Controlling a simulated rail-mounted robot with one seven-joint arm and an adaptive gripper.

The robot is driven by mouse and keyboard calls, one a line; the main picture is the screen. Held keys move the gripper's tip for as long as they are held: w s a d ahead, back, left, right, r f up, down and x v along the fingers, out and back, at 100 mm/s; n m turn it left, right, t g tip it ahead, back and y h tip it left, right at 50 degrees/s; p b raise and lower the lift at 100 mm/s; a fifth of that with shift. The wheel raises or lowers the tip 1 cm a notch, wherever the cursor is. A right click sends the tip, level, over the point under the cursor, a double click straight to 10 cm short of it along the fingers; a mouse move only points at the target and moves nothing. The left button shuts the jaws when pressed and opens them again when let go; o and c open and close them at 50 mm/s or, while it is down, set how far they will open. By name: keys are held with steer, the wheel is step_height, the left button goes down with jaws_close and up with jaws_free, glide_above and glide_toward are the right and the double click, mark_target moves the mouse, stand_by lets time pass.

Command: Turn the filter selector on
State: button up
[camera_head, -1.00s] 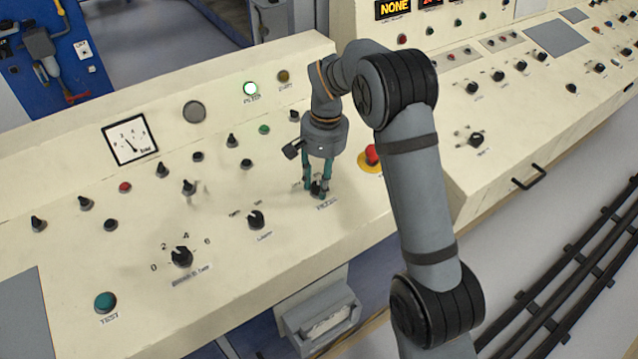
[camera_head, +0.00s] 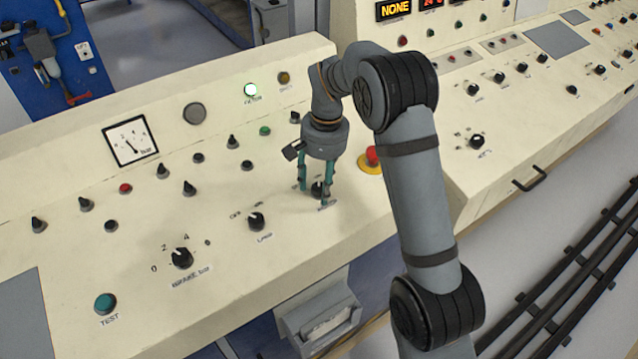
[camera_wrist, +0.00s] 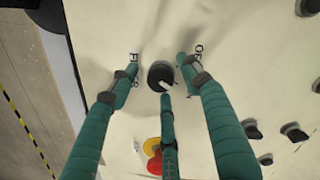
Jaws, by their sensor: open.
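The filter selector is a black round knob (camera_head: 317,188) with a pale pointer mark, on the sloping cream panel; it also shows in the wrist view (camera_wrist: 160,74). Its pointer points to the lower right in the wrist view. A partly hidden "FI..." label lies left of it there, and an "O..." label lies at upper right. My gripper (camera_head: 313,192) is over the knob with its green fingers spread around it. In the wrist view, the fingertips (camera_wrist: 158,80) stand apart around the knob, with visible gaps.
A red emergency button on a yellow base (camera_head: 371,160) is just right of my gripper. The lamp knob (camera_head: 256,221) is to the left, with several small switches beyond. A brake knob (camera_head: 182,257) and a green test button (camera_head: 105,302) are nearer the front-left.

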step_height(320, 180, up, 12)
steer(key=shift+d, duration=0.45)
stand_by(0.4)
steer(key=f, duration=0.8)
steer(key=a+f, duration=0.1)
steer(key=f, duration=0.3)
steer(key=shift+n, duration=0.3)
